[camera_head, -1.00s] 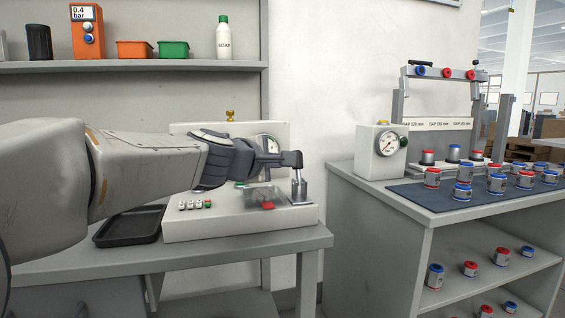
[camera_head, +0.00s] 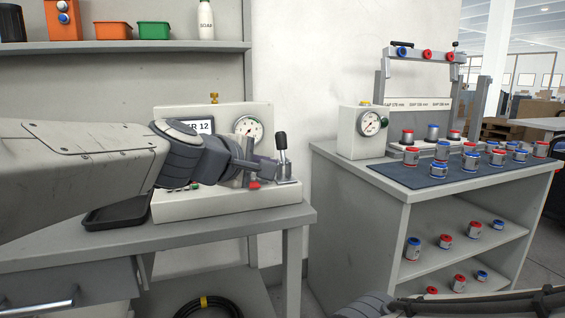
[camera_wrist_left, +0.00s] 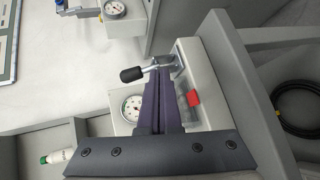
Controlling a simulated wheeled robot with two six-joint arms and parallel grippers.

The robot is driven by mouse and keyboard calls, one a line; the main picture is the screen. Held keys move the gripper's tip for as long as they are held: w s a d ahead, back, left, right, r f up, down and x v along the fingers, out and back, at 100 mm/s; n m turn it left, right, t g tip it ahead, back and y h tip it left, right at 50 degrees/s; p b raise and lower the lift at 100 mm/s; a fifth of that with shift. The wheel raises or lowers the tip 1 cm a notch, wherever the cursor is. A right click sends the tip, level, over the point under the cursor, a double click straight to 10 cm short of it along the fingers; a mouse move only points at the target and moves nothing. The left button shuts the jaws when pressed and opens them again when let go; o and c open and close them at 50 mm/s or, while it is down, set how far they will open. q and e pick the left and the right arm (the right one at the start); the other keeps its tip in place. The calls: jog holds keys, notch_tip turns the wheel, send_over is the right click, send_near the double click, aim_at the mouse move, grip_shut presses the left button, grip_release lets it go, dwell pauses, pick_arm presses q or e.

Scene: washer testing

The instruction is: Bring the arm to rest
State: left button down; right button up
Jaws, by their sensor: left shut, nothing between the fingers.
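My left gripper (camera_head: 268,168) is shut and empty, in front of the white test unit (camera_head: 225,205) on the left bench. In the left wrist view its closed dark fingers (camera_wrist_left: 158,80) point toward the toggle clamp. The clamp's black-handled lever (camera_head: 281,142) stands upright just right of the fingertips; it also shows in the left wrist view (camera_wrist_left: 132,75). A red part (camera_head: 254,185) lies below the fingers. The gauge (camera_head: 248,129) is visible, while my wrist partly hides the display (camera_head: 205,127). A link of my right arm shows at the bottom right; its gripper does not.
A black tray (camera_head: 118,214) lies on the left bench, partly behind my forearm. A shelf (camera_head: 130,46) runs above. The right bench (camera_head: 400,192) carries a gauge box (camera_head: 361,131), a gauge frame and several red and blue cylinders on a dark mat (camera_head: 415,180).

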pick_arm(q)
jog(key=s+d+f+m+g, duration=0.4)
jog(key=s+f+m, duration=0.2)
jog(key=s+f, duration=0.25)
jog(key=s+d+f+m+g, duration=0.4)
jog(key=s+f+m, duration=0.2)
jog(key=s+f, duration=0.3)
jog(key=s+a+f+m+g+y+p, duration=0.1)
jog(key=s+a+f+m+g+y, duration=0.15)
jog(key=s+a+f+m, duration=0.35)
jog(key=s+a+f+m+g+y, duration=0.2)
jog(key=s+f+m+y, duration=0.15)
jog(key=s, duration=0.35)
notch_tip(320, 180, up, 36)
jog(key=p, duration=3.6)
jog(key=shift+d+f+n+h, duration=0.25)
jog(key=shift+n+h, duration=0.05)
jog(key=shift+n, duration=0.15)
jog(key=shift+w, duration=0.1)
